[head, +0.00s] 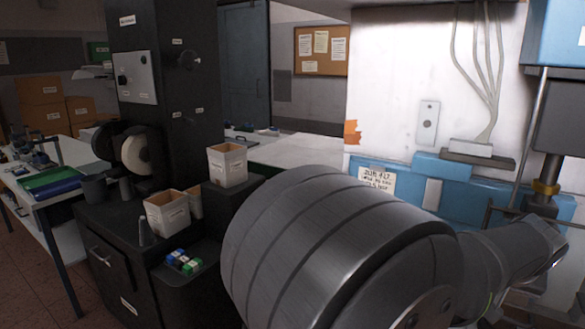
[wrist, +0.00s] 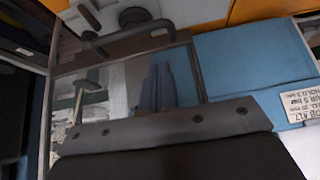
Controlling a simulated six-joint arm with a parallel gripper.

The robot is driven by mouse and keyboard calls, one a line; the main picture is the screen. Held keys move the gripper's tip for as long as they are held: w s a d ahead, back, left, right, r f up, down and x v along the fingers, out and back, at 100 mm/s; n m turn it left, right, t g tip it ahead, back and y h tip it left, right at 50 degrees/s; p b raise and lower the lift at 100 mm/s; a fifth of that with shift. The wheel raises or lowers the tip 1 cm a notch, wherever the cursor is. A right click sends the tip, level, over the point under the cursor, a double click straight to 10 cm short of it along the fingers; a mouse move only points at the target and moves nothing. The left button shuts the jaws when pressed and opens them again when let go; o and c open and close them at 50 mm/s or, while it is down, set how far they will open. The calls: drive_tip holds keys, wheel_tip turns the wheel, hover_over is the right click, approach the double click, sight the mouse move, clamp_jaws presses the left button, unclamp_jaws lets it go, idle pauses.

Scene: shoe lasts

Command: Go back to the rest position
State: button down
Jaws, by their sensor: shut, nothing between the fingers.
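My arm fills the lower middle of the head view, a large brushed-metal link reaching right toward the blue machine. The end of the arm is at the right, and my gripper's fingers cannot be made out there. In the wrist view, the dark body with a bolted grey edge fills the bottom. Above its middle, the narrow, dim fingers of my gripper (wrist: 161,84) are together, with nothing seen between them. They point toward a framed opening beside a blue panel (wrist: 240,65). No shoe last can be made out in my gripper.
A blue and white machine (head: 410,190) with a vertical rod stands close to my arm at the right. A dark cabinet (head: 120,270) at the left carries white bins (head: 227,165) and small coloured blocks (head: 184,262). A workbench (head: 75,150) stands at far left.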

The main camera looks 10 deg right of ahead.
drive_tip(key=shift+s+a+f, duration=0.1)
drive_tip(key=shift+f, duration=2.15)
